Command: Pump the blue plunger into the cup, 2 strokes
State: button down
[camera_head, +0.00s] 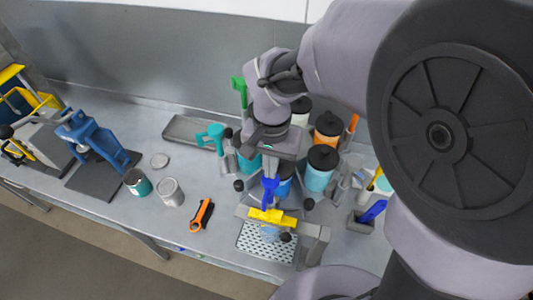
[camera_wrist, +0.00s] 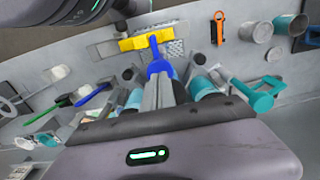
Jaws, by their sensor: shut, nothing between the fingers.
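The blue plunger (camera_head: 270,190) stands directly below my gripper (camera_head: 272,172) in the head view. It also shows in the wrist view (camera_wrist: 156,62), just beyond the fingertips. My gripper (camera_wrist: 159,82) is shut with nothing between its fingers, its tips over or close to the plunger top; contact cannot be told. A yellow bar (camera_head: 268,217) lies in front of the plunger, over the perforated tray (camera_head: 258,248). A small pale-blue shape under the bar, perhaps the cup (camera_head: 270,233), is partly hidden. In the wrist view the yellow bar (camera_wrist: 150,40) hides much of the tray.
Black-lidded jars (camera_head: 320,167) stand close to the right of my gripper. A teal-handled tool (camera_head: 211,137) lies to the left. An orange tool (camera_head: 201,214) and open tins (camera_head: 169,191) sit on the bench. A blue press (camera_head: 95,140) stands far left. The grey wall is behind.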

jog(key=shift+f, duration=0.1)
jog(key=shift+f+b, duration=2.1)
jog(key=shift+f, duration=0.15)
jog(key=shift+r, duration=0.15)
jog(key=shift+r+p, duration=1.85)
jog(key=shift+r, duration=0.35)
notch_tip(320, 180, up, 6)
jog(key=p, duration=0.4)
jog(key=shift+p, duration=0.4)
